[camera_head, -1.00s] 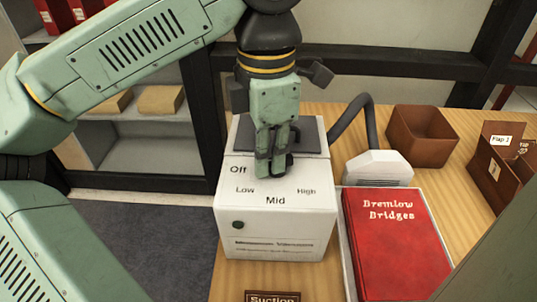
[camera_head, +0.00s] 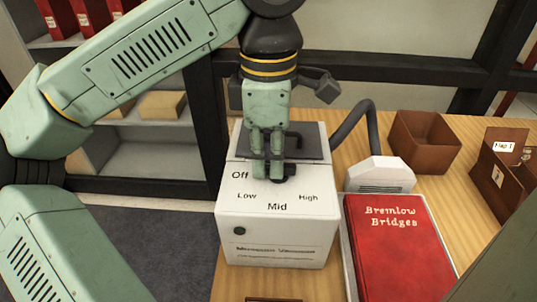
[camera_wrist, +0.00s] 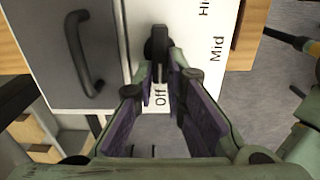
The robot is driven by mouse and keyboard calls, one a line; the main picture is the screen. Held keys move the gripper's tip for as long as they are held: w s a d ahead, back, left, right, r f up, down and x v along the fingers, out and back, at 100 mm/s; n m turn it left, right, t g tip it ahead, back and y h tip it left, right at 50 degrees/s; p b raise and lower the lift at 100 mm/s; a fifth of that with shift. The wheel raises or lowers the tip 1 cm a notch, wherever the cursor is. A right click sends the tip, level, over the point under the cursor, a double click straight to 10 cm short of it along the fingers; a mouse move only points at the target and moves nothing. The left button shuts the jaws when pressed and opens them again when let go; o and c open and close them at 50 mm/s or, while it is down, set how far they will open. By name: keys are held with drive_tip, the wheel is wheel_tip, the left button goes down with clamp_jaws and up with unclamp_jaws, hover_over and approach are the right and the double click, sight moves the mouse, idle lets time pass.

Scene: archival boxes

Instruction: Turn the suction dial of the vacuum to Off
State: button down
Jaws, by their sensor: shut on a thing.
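The vacuum (camera_head: 277,235) is a white box on the wooden table, with Off, Low, Mid and High printed in an arc on its sloped top. My gripper (camera_head: 268,176) points down at the top of the vacuum, close to the Off label. In the wrist view, the black suction dial (camera_wrist: 157,45) stands between the tips of my gripper (camera_wrist: 161,76), which are shut on it. The dial's bar appears to run toward the Off label (camera_wrist: 160,96). The fingers hide part of the dial and the Low label in that view.
A dark carry handle (camera_wrist: 88,55) stands on the vacuum beside the dial. A grey hose (camera_head: 350,122) curves to a white nozzle (camera_head: 380,174) at the right. A red book (camera_head: 395,245) lies close to the vacuum's right side. A brown open box (camera_head: 424,145) stands behind.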

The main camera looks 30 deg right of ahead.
sight(268, 164)
drive_tip(key=c, duration=1.6)
unclamp_jaws()
drive_tip(key=shift+c, duration=0.2)
wheel_tip(268, 164, up, 8)
drive_tip(key=shift+f, duration=0.2)
